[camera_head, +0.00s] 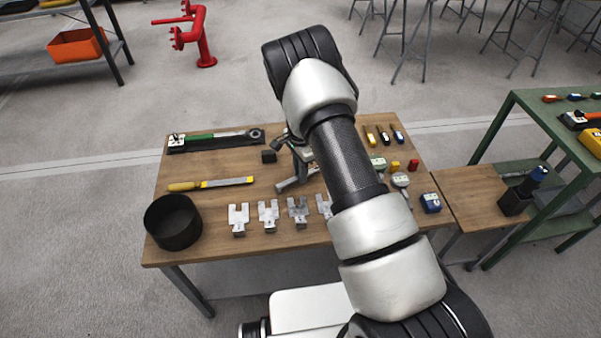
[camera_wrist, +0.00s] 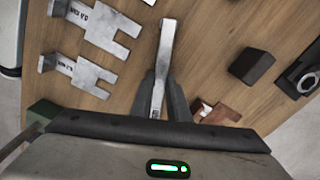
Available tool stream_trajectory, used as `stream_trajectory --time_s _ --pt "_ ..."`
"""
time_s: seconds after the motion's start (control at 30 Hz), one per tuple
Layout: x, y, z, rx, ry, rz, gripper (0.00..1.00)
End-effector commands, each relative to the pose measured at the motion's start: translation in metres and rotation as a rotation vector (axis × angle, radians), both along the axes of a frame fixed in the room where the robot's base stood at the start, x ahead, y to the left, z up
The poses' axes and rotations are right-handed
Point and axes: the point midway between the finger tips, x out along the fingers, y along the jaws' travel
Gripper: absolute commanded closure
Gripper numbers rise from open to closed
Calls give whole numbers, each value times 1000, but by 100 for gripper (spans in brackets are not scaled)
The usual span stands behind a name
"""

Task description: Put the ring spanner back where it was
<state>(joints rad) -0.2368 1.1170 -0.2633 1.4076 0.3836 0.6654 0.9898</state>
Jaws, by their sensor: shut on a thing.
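In the head view the held tool (camera_head: 290,185) shows left of my forearm, near the table's middle. My arm hides much of the gripper there. I cannot tell whether the tool touches the table.
Several grey forked pieces (camera_head: 268,215) line the table's front. A black block (camera_head: 269,157) sits left of the gripper. A black tray (camera_head: 178,148) holds a green-handled tool. A yellow-handled tool (camera_head: 210,184) and black bin (camera_head: 173,222) stand left. Small instruments (camera_head: 430,203) lie right.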

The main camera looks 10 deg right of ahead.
Motion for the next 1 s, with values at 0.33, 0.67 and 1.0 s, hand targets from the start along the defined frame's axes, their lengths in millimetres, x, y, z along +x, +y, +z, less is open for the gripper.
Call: stream_trajectory --time_s 0.33,0.67,1.0 --pt "1 0 -2 0 -2 0 81" --pt "1 0 -1 0 -2 0 66" --pt "2 0 38 0 -5 0 66"
